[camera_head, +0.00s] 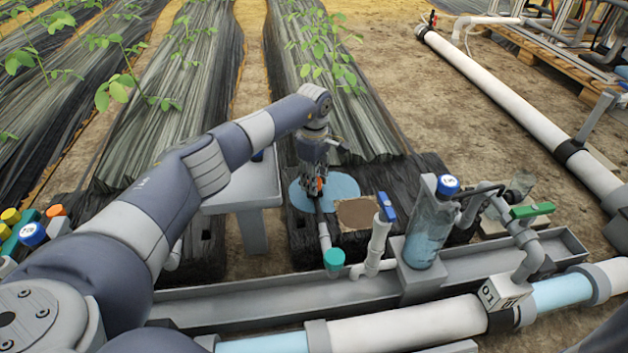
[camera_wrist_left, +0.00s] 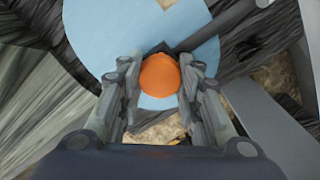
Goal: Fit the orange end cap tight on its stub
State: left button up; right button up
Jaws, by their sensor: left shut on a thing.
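The orange end cap (camera_wrist_left: 159,75) is between the fingers of my left gripper (camera_wrist_left: 158,88) in the left wrist view. In the head view my left gripper (camera_head: 316,178) points down over a light blue disc (camera_head: 345,188), and a small piece of the orange cap (camera_head: 319,185) shows at its fingertips. My left gripper is shut on the cap. A dark pipe (camera_wrist_left: 205,32) runs up to the cap in the wrist view. The cap hides the pipe's end there, so I cannot tell whether the cap is seated on it. My right gripper is not in view.
A teal cap (camera_head: 333,258) sits on a pale pipe near the grey trough (camera_head: 290,302). A blue-handled valve (camera_head: 386,207) and a blue-lidded bottle (camera_head: 428,232) stand to the right. A grey stand (camera_head: 250,190) is close on the left.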

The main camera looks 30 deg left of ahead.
pick_arm(q)
jog(key=shift+f+m, duration=0.1)
jog(key=shift+m, duration=0.3)
jog(key=shift+a+m, duration=0.1)
jog(key=shift+m, duration=1.1)
jog(key=o, duration=1.1)
notch_tip(320, 180, up, 9)
jog(key=p, duration=0.7)
jog(key=shift+r, duration=0.2)
jog(key=shift+f, duration=0.1)
